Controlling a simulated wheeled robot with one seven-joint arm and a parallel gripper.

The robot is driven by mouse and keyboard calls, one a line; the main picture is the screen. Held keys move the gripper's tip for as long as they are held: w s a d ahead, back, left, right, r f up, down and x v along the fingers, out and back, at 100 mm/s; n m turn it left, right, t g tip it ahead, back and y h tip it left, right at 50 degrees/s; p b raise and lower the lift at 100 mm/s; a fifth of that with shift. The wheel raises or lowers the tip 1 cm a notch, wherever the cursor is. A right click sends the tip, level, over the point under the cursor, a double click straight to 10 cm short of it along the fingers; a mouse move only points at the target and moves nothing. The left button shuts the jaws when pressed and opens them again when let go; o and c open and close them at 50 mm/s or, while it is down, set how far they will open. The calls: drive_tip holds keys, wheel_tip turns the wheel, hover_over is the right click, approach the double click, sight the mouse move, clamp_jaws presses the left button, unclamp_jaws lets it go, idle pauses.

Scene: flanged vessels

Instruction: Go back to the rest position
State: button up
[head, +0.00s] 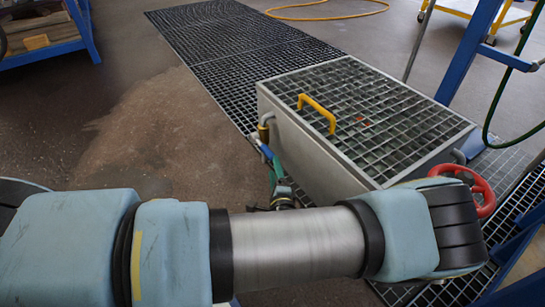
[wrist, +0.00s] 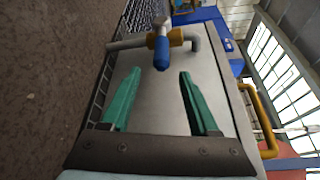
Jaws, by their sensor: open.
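My gripper (wrist: 160,74) is open, with its two green fingers spread apart and nothing between them. In the wrist view, a valve with a brass body (wrist: 177,37) and a blue handle (wrist: 161,52) is just beyond the fingertips, roughly in line with the gap; no contact shows. In the head view my gripper (head: 275,175) is small and partly hidden behind my arm, beside the left side of a grey metal vessel (head: 305,146). My arm stretches across the bottom of the view.
The vessel has a grated top, a yellow handle (head: 317,113) and a red handwheel (head: 480,192) at its right. A blue frame (head: 466,55) stands at the right and a blue rack (head: 50,50) at top left. Brown floor at left is clear.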

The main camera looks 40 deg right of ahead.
drive_tip(key=shift+s+a, duration=0.3)
drive_tip(key=shift+s, duration=0.25)
drive_tip(key=w+a+r+n+g+y+p, duration=0.45)
drive_tip(key=w+a+r+n+y, duration=0.2)
drive_tip(key=w+n, duration=0.35)
drive_tip(key=w+a+r+n+g+p, duration=0.25)
drive_tip(key=a+r+n, duration=0.2)
drive_tip(key=r, duration=0.25)
drive_tip(key=w+a+r+n+g+p, duration=0.1)
drive_tip(key=w+a+r+n+g, duration=0.15)
drive_tip(key=a+r, duration=0.35)
drive_tip(key=s+a+r+n+g+y+p, duration=0.1)
drive_tip(key=s+a+r+n+g+p, duration=0.2)
drive_tip(key=a+r, duration=0.9)
drive_tip(key=s+a+r+n+g+p, duration=0.1)
drive_tip(key=s+a+r+n+p, duration=0.3)
drive_tip(key=a+r, duration=0.7)
wheel_tip(320, 180, up, 37)
drive_tip(key=n+p, duration=0.1)
drive_tip(key=p, duration=3.5)
drive_tip(key=shift+w, duration=0.25)
